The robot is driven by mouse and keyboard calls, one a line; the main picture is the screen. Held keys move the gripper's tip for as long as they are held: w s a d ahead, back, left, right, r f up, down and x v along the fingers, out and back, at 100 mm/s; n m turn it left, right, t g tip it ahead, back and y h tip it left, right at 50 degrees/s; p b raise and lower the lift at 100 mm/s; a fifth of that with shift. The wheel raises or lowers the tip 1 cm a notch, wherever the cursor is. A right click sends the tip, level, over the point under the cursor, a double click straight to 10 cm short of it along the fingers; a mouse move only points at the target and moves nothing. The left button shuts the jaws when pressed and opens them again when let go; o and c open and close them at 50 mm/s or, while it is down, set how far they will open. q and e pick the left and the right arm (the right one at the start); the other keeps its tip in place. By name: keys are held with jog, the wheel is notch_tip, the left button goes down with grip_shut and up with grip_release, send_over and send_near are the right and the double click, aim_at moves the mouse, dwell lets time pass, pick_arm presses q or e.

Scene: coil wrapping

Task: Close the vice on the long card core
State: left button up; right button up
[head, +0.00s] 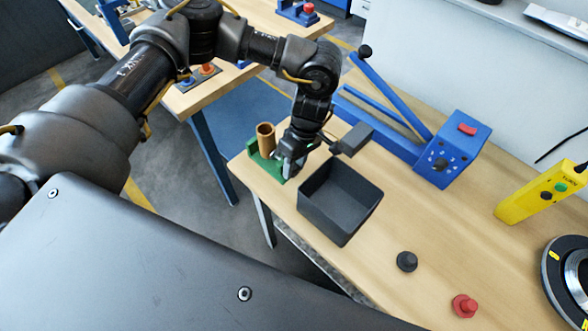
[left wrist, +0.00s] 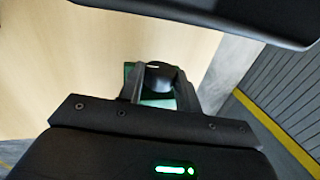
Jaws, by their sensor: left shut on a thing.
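The green vice (head: 252,147) stands at the near left corner of the wooden bench. The brown card core (head: 265,139) stands upright in it, with its open top showing. My left gripper (head: 287,168) is at the right side of the vice and hides part of it. In the left wrist view the fingers (left wrist: 160,82) are shut on a dark rounded knob (left wrist: 158,72), with green of the vice behind it. I cannot tell from these views how close the vice jaws are to the core. My right gripper is not in view.
A dark open bin (head: 338,200) stands just right of the gripper. A blue device (head: 452,150) with a long arm lies behind. A black knob (head: 407,261), a red knob (head: 464,305) and a yellow control box (head: 540,192) are further right. The bench between them is clear.

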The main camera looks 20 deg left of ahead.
pick_arm(q)
jog(key=o, duration=1)
jog(key=b+v, duration=0.2)
jog(key=v, duration=0.8)
jog(key=shift+r, duration=0.4)
jog(key=shift+w, duration=0.1)
